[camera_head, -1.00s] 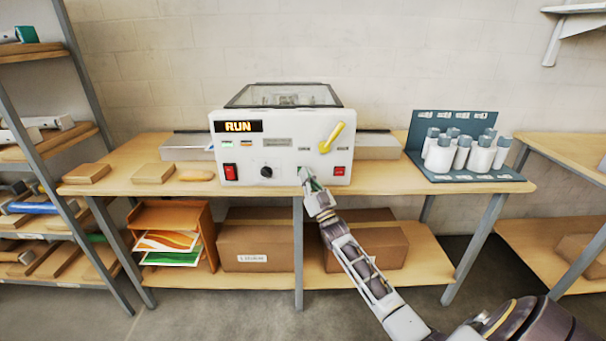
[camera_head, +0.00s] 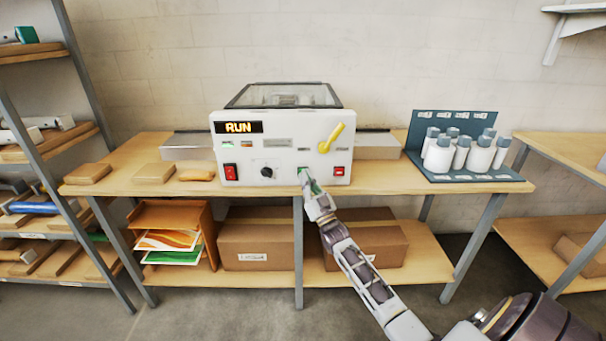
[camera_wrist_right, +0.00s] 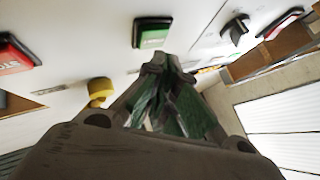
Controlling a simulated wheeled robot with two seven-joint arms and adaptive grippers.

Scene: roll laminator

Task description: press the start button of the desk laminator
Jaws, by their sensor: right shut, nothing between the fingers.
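The white desk laminator (camera_head: 285,150) stands on the wooden bench, and its display (camera_head: 238,127) reads RUN. Its green start button (camera_wrist_right: 152,33) shows in the right wrist view, just beyond my fingertips; in the head view my gripper mostly covers it. My right gripper (camera_head: 305,175) is shut and empty, pointed at the lower right of the front panel. In the right wrist view its fingertips (camera_wrist_right: 163,62) appear a little apart from the button; contact cannot be judged for sure. My left gripper is not in view.
A red stop button (camera_head: 339,171) sits right of the start button, below a yellow lever (camera_head: 330,138). A black knob (camera_head: 266,172) and a red switch (camera_head: 231,172) are to the left. A bottle rack (camera_head: 465,155) stands on the bench's right; cardboard boxes (camera_head: 255,247) are below.

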